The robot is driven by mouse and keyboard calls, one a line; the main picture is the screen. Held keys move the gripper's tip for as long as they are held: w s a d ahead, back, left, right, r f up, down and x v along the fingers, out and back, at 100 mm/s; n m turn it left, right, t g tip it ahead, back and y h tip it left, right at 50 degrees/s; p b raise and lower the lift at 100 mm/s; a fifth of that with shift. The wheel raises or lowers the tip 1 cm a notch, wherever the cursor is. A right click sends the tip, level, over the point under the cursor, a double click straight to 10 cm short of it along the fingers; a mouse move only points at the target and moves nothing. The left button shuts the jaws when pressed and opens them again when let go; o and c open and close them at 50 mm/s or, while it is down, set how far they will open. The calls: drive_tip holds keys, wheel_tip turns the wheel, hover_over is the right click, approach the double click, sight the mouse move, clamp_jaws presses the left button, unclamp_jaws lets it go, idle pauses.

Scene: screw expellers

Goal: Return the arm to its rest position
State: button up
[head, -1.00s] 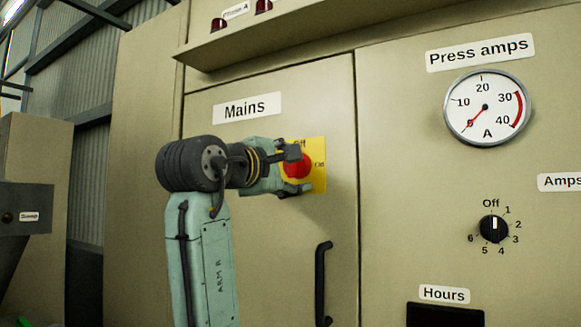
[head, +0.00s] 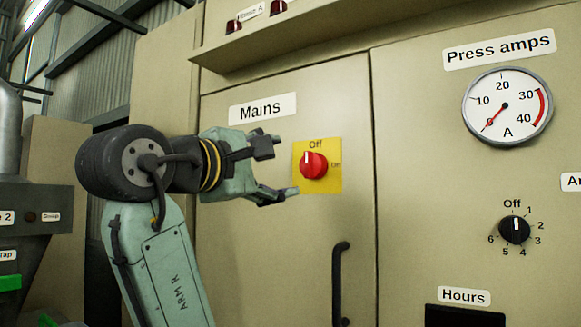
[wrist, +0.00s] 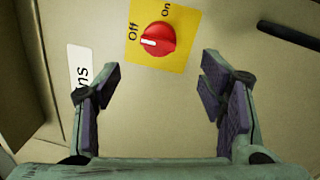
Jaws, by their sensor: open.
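My gripper (head: 276,170) is open and empty in front of the grey-beige cabinet door, just left of the red Mains switch (head: 313,165). The red knob sits on a yellow plate (head: 331,184) marked Off and On, and its white mark points up toward Off. In the wrist view my gripper's two fingers (wrist: 158,100) are spread wide with nothing between them. There the red knob (wrist: 157,40) lies beyond the fingertips, apart from them, with its mark toward Off.
A black door handle (head: 340,284) stands below the switch. A Press amps gauge (head: 507,106) and a black selector knob (head: 515,230) are on the panel at right. A ledge (head: 330,30) juts out above the door. A dark machine (head: 38,225) stands at left.

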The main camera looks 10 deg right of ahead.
drive_tip(key=shift+s+a+f, duration=0.1)
drive_tip(key=shift+s+a, duration=0.35)
drive_tip(key=shift+s, duration=0.1)
